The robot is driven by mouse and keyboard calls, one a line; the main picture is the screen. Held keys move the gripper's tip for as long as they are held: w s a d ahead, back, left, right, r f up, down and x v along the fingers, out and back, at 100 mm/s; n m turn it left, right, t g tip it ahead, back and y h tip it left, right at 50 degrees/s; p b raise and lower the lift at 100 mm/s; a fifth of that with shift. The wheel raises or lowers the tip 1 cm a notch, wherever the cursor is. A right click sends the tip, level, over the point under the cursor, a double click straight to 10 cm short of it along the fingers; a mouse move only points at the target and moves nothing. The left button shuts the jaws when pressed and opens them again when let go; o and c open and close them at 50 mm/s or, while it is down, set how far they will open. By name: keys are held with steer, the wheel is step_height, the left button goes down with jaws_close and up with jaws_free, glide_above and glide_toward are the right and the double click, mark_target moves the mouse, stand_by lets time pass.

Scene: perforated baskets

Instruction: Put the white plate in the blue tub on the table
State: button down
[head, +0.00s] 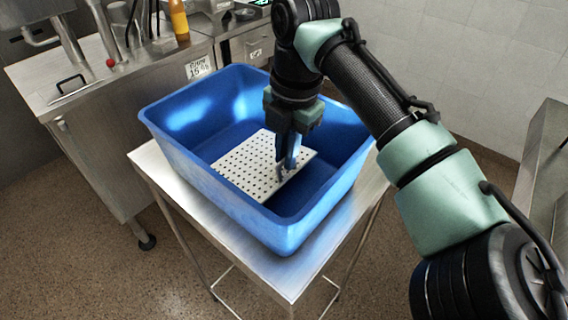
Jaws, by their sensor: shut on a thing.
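The white plate (246,166) is a flat perforated sheet. It is inside the blue tub (180,165), below the rim, and looks slightly tilted. I cannot tell whether it touches the tub floor. The tub stands on a small metal table (205,218). My gripper (287,172) reaches down into the tub from above, with its fingers shut on the plate near its right edge. The fingers hide a small part of the plate.
A steel counter (120,85) with a black handle and an orange bottle (178,18) stands behind on the left. Another metal surface (545,160) is at the far right. The floor (110,280) in front is clear.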

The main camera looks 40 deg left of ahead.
mark_target(286, 174)
step_height(286, 174, down, 4)
steer(key=shift+r, duration=0.2)
steer(key=c, duration=0.9)
jaws_free()
steer(key=shift+c, duration=0.2)
step_height(286, 174, up, 12)
steer(key=d, duration=0.1)
steer(key=shift+d, duration=0.15)
